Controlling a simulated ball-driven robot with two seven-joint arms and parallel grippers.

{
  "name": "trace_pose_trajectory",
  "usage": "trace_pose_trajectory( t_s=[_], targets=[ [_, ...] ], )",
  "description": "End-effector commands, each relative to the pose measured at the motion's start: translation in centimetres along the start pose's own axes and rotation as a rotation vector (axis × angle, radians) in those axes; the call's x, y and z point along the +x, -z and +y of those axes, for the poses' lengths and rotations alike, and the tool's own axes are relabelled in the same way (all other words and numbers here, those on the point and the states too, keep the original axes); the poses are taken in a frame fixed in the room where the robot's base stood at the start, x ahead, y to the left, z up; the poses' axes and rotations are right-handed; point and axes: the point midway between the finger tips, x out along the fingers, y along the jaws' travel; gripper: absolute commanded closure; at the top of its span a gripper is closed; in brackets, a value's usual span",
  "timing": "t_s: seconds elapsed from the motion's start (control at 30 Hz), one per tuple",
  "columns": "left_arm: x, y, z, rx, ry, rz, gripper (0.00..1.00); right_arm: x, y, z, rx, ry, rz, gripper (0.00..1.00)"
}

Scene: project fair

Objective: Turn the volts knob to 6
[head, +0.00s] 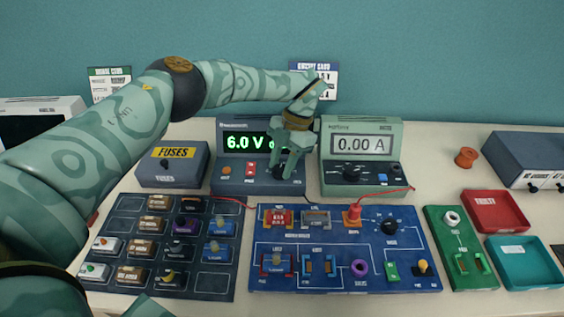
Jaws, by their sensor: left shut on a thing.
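The dark blue power supply (230,181) stands at the back middle of the table. Its green display (248,142) reads 6.0 V; the characters to the right of that are partly hidden by my gripper. My left gripper (283,175) reaches down in front of the supply's right side and is shut on the dark volts knob (279,172). The fingers cover much of the knob, so its pointer and markings cannot be read.
A green meter (361,183) reading 0.00 A stands close to the right of the gripper. A fuses box (172,168) is to the left. In front lie a blue circuit board (330,240) and a dark parts tray (215,284). Red wires run beside the supply and meter.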

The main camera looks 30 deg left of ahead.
Motion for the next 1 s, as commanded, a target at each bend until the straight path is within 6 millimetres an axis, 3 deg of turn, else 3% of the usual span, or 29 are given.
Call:
trace_pose_trajectory(
  t_s=[0.07,0.1,0.17,0.43,0.57,0.67,1.0],
  targets=[
    [0.0,0.0,0.0,0.000,-0.001,0.000,0.89,0.0,0.0,0.0,0.000,0.000,0.000,0.64],
    [0.0,0.0,0.0,0.000,0.000,0.000,0.58,0.0,0.0,0.0,0.000,0.000,0.000,0.64],
    [0.0,0.0,0.0,-0.001,0.000,0.000,0.45,0.0,0.0,0.0,0.000,0.000,0.000,0.64],
    [0.0,0.0,0.0,-0.001,0.000,0.000,0.45,0.0,0.0,0.0,0.000,0.000,0.000,0.64],
    [-1.0,-0.1,0.0,-0.001,-0.001,-0.002,0.45,0.0,0.0,0.0,0.001,0.000,0.000,0.64],
    [-2.9,-0.1,0.0,-0.001,-0.002,-0.004,0.45,0.1,0.0,0.0,0.000,0.000,0.000,0.64],
    [-11.9,-0.3,0.0,-0.006,-0.004,-0.001,0.45,1.5,-0.4,-0.2,0.001,0.004,-0.009,0.64]
  ],
)
